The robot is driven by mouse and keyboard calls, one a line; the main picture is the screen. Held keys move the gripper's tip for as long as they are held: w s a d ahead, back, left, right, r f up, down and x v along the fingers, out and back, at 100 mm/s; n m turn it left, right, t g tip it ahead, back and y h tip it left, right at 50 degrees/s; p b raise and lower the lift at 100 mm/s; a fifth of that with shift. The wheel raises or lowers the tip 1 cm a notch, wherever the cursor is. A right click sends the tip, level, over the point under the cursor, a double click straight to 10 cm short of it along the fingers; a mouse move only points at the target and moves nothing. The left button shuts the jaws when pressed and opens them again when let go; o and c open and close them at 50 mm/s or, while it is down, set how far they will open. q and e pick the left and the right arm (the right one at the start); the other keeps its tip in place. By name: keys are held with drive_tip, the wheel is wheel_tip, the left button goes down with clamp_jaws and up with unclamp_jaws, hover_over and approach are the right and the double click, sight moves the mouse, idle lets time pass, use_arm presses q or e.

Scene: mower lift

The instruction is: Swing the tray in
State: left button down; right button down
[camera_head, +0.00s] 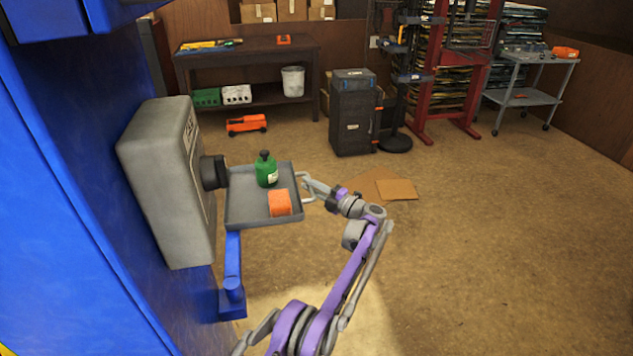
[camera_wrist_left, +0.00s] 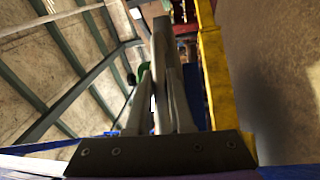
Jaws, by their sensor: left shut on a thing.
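The grey square tray (camera_head: 265,215) carries a green bottle (camera_head: 266,172) standing upright and an orange block (camera_head: 279,203). A blue bracket arm (camera_head: 232,262) rises beneath the tray's left part. A pale handle (camera_head: 308,200) sticks out from the tray's right side. My left gripper (camera_head: 312,187) is shut on this handle, with its arm reaching up from the bottom of the head view. In the left wrist view the gripper fingers (camera_wrist_left: 167,75) point away and hide most of what they hold. My right gripper is in neither view.
A grey control box (camera_head: 165,180) with a black knob (camera_head: 213,172) stands close at the tray's left, on a large blue structure (camera_head: 70,200). A black toolbox (camera_head: 352,112) and flat cardboard (camera_head: 397,189) lie beyond. The floor at the right is clear.

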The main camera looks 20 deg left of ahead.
use_arm(q)
drive_tip(key=shift+a+r+g+p, duration=0.1)
drive_tip(key=shift+a+g+p, duration=0.2)
drive_tip(key=shift+a+p, duration=0.45)
drive_tip(key=shift+a+n, duration=0.2)
drive_tip(key=shift+n, duration=0.1)
drive_tip(key=c, duration=1.1)
unclamp_jaws()
drive_tip(key=shift+c, duration=0.2)
drive_tip(key=o, duration=0.3)
drive_tip(key=shift+a, duration=0.15)
drive_tip(key=shift+o, duration=0.2)
drive_tip(key=s+d+f+b, duration=0.1)
drive_tip(key=d, duration=1)
drive_tip(key=shift+s+f, duration=0.2)
drive_tip(key=shift+f, duration=0.05)
drive_tip(key=shift+a, duration=0.1)
